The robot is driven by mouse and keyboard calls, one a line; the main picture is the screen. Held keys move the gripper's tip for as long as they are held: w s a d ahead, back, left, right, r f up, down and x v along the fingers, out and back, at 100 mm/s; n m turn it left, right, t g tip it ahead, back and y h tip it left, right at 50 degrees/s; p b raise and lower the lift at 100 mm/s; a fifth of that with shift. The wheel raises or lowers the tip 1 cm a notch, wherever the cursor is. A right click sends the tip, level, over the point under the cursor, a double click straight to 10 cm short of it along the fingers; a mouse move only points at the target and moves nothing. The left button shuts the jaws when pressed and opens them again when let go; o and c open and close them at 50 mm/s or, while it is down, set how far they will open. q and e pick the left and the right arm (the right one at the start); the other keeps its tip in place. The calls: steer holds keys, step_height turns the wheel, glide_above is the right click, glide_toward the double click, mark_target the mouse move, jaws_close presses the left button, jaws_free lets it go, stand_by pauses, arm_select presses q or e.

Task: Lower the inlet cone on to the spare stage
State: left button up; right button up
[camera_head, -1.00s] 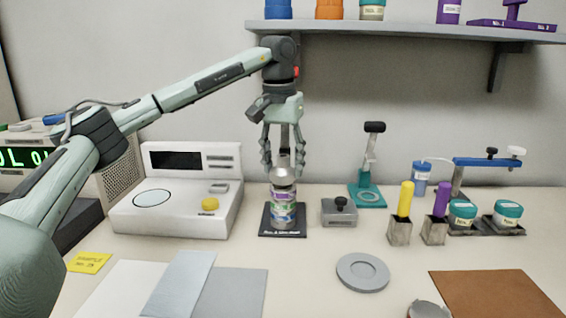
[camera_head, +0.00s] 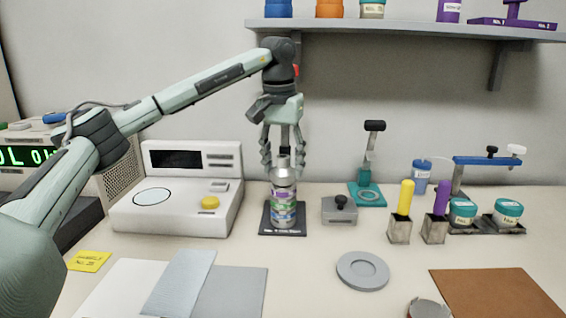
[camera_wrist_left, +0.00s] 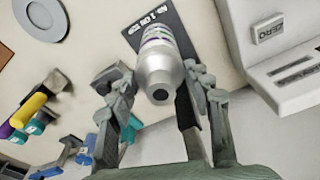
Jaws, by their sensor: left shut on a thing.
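The inlet cone (camera_head: 283,176) is a silver, bottle-shaped top with a narrow neck. It stands upright over a stack with purple, white and green bands (camera_head: 284,207) on a black base plate (camera_head: 266,231). No clear gap shows between cone and stack. Which band is the spare stage I cannot tell. My left gripper (camera_head: 283,166) points down with its fingers on either side of the cone, shut on it. In the left wrist view the cone (camera_wrist_left: 158,75) lies between the fingers, with the banded stack beyond it. My right gripper is out of view.
A white instrument with a yellow knob (camera_head: 210,203) stands left of the stack. A grey block with a black knob (camera_head: 340,210) is close on the right. A teal stand (camera_head: 366,193) is behind it. A grey round dish (camera_head: 363,272) lies in front right.

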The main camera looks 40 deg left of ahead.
arm_select(q)
steer(key=shift+f, duration=0.25)
steer(key=o, duration=1.4)
steer(key=r, duration=0.4)
steer(key=s+r, duration=0.1)
steer(key=r, duration=0.7)
steer(key=shift+s+d, duration=0.15)
steer(key=shift+s, duration=0.05)
steer(key=shift+f, duration=0.1)
steer(key=f, duration=0.4)
steer(key=w+f, duration=0.1)
steer(key=f, duration=0.6)
steer(key=shift+w+f, duration=0.2)
steer(key=shift+f, duration=0.2)
steer(key=shift+r, duration=0.2)
